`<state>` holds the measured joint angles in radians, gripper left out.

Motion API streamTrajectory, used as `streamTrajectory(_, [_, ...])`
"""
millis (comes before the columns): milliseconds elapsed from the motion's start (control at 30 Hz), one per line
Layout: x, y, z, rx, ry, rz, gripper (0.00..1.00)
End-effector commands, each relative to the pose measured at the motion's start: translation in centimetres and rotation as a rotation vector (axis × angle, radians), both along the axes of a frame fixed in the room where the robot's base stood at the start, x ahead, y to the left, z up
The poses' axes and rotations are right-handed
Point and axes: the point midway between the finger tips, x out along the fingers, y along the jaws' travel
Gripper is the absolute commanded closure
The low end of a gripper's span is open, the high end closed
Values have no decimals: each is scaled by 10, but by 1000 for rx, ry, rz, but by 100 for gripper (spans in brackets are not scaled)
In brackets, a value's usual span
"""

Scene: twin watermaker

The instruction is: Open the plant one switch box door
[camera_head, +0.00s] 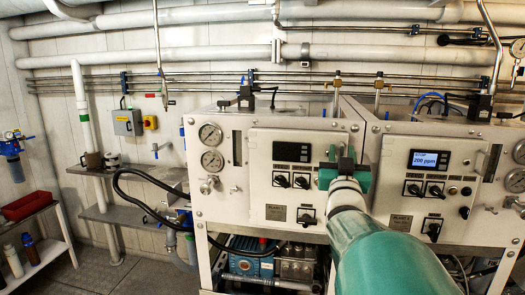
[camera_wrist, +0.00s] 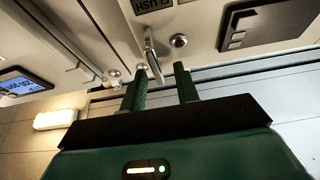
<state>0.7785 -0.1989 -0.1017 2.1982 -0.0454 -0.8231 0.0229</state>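Two white switch panels with dark knobs front the machine: a left one (camera_head: 285,185) with a blank display and a right one (camera_head: 428,185) with a lit display reading 200 ppm. A small silver handle (camera_wrist: 153,60) shows just beyond the fingertips; contact cannot be told.
Pressure gauges (camera_head: 211,148) sit left of the left panel. A black hose (camera_head: 140,205) loops in front of the machine's left side. Pipes (camera_head: 180,58) run along the wall above. A shelf (camera_head: 38,250) stands far left; the floor (camera_head: 120,275) between is clear.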

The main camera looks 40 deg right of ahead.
Motion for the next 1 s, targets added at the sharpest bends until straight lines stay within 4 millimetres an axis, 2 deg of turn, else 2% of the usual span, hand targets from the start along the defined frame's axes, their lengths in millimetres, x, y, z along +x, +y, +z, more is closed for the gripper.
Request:
streamTrajectory(233, [-1,1,0,0,0,-1,69])
streamTrajectory(267, [-1,1,0,0,0,-1,73])
streamTrajectory(400, [-1,1,0,1,0,-1,100])
streamTrajectory(767, [0,1,0,1,1,-5,100])
streamTrajectory(1000, [-1,14,-1,3,1,-53,100])
